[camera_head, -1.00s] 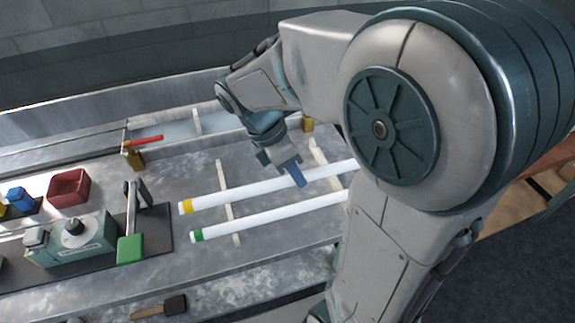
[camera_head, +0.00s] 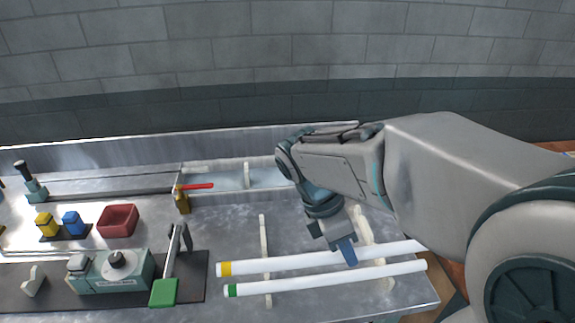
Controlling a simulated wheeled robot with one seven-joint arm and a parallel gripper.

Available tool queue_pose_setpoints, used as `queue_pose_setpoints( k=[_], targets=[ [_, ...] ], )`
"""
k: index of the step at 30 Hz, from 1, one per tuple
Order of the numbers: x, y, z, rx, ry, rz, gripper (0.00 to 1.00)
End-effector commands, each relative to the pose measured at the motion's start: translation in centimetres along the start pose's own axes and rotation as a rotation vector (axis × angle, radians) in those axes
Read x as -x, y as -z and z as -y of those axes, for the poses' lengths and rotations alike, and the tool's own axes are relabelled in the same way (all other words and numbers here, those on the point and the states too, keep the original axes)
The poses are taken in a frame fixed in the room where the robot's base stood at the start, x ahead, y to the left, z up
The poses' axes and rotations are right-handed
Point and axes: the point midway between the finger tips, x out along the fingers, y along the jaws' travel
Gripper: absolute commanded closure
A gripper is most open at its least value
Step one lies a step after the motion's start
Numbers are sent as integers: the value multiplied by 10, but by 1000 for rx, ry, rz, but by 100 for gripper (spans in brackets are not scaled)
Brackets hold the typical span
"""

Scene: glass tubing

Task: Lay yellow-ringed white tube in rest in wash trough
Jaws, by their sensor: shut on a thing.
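The yellow-ringed white tube (camera_head: 295,262) lies along the bench, its yellow ring at the left end, across two pale rest strips (camera_head: 265,240). My gripper (camera_head: 347,252) is at this tube, right of its middle, with a blue finger in front of it; it is shut on the tube. I cannot tell whether the tube is lifted off the strips. A green-ringed white tube (camera_head: 320,279) lies parallel, nearer to me. The wash trough (camera_head: 225,180) is a sunken channel at the back, with a pale rest (camera_head: 246,175) in it; my arm hides its right part.
A brass-coloured block (camera_head: 182,201) with a red rod (camera_head: 196,187) stands at the trough's left front. A teal device (camera_head: 118,272), a green-ended lever (camera_head: 164,291), a red bin (camera_head: 118,220) and yellow and blue blocks (camera_head: 71,223) are at left. Bench between tubes and trough is clear.

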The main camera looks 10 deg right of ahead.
Motion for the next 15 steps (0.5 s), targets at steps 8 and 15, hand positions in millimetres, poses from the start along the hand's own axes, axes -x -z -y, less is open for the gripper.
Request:
queue_pose_setpoints(
  k=[8, 15],
  targets=[
    [29, -10, -37, -1, 2, 1, 100],
    [72, -30, -111, -3, 1, 0, 100]
  ],
)
